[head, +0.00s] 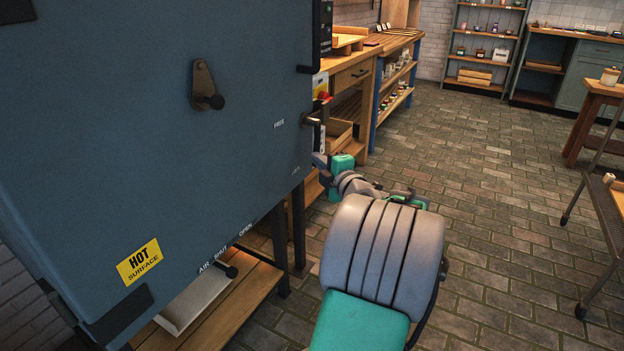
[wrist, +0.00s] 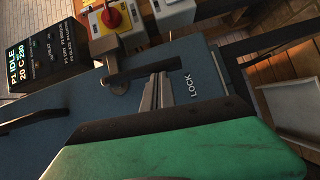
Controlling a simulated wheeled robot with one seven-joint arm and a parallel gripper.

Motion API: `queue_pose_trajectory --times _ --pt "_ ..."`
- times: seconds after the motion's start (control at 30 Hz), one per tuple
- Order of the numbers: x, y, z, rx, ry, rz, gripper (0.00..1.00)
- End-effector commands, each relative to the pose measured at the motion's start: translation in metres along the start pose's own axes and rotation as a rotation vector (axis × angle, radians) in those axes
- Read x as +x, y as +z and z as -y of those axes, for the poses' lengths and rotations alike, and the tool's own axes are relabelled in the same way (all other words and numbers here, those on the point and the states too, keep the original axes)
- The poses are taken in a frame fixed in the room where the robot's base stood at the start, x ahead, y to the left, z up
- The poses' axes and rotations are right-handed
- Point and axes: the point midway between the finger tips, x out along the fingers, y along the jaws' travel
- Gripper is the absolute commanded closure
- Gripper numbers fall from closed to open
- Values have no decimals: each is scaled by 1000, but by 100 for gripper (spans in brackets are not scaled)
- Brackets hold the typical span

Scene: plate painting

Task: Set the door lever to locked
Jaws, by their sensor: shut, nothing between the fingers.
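The door lever (wrist: 146,68) is a dark bar on a metal pivot on the blue kiln door, in the upper middle of the wrist view. The LOCK label (wrist: 190,87) is below and right of the bar. In the head view the lever (head: 312,120) shows small at the door's right edge, level with the FREE label (head: 279,124). My gripper (wrist: 162,80) is shut and empty, its fingertips just below the lever bar, left of LOCK. I cannot tell whether they touch the bar. In the head view my gripper (head: 319,160) is below the lever, partly hidden.
A red switch (wrist: 111,18) and a display (wrist: 62,50) are near the lever. Open brick floor lies to the right.

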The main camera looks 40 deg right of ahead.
Motion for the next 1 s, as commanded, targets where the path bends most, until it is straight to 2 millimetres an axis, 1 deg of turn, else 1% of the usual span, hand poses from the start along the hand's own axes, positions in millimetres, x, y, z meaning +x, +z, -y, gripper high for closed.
queue_pose_trajectory --times 0.03,0.3,0.57,0.67,0.77,0.83,0.87,0.9,1.0 --pt "2 3 7 -3 1 0 100" --pt "4 5 0 0 0 -1 100" --pt "3 4 1 0 0 -1 100" --pt "-1 -2 4 -2 1 -2 100" --pt "-9 -14 9 -3 2 -3 100" --pt "-18 -27 12 -5 4 -5 100" --pt "-24 -29 9 -4 3 -3 100" --pt "-38 -26 3 -1 0 2 100" --pt "-67 -25 4 1 0 3 100"
